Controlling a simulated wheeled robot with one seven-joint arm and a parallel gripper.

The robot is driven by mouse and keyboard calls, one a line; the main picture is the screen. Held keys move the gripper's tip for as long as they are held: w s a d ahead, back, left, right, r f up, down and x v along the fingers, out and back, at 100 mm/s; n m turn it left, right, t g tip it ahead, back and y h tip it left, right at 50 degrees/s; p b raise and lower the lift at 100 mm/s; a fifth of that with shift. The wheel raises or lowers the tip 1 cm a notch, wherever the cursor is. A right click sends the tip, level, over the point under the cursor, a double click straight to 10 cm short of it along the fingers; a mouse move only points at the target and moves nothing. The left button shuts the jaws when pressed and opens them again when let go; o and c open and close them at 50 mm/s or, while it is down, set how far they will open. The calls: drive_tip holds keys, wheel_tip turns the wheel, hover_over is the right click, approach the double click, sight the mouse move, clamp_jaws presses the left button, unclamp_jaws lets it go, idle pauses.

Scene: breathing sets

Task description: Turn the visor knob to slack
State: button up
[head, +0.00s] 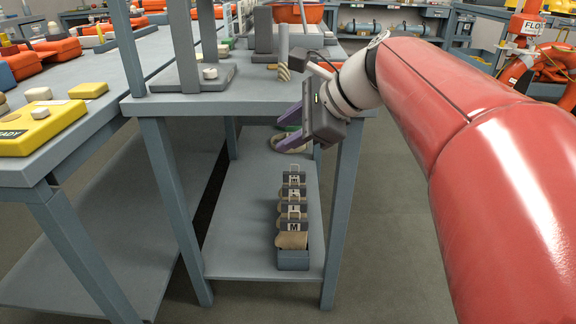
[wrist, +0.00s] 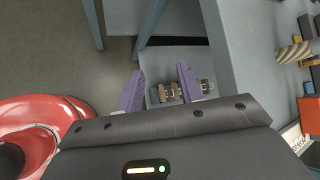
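My gripper (head: 290,130) hangs at the right end of the grey bench, beside and below its top edge, in the head view. Its two purple fingers are apart; they also show open in the wrist view (wrist: 160,80). No held thing shows between the fingertips. I cannot make out a visor or its knob for certain in either view. A beige rounded thing with a bit of green (head: 292,143) shows beside the lower finger, partly hidden by it.
A rack of lettered, tan-and-dark items (head: 291,215) stands on the lower shelf (head: 240,245), beyond the fingers in the wrist view (wrist: 172,92). A table leg (head: 343,205) stands close by. A twisted post (head: 283,72) is on the bench top (head: 225,100).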

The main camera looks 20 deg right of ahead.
drive_tip(key=s+a+f+n+g+h, duration=0.1)
drive_tip(key=s+f+n+h, duration=0.1)
drive_tip(key=s+f+n, duration=0.3)
drive_tip(key=shift+s+a+f, duration=0.2)
drive_tip(key=shift+s, duration=0.05)
drive_tip(key=shift+w, duration=0.1)
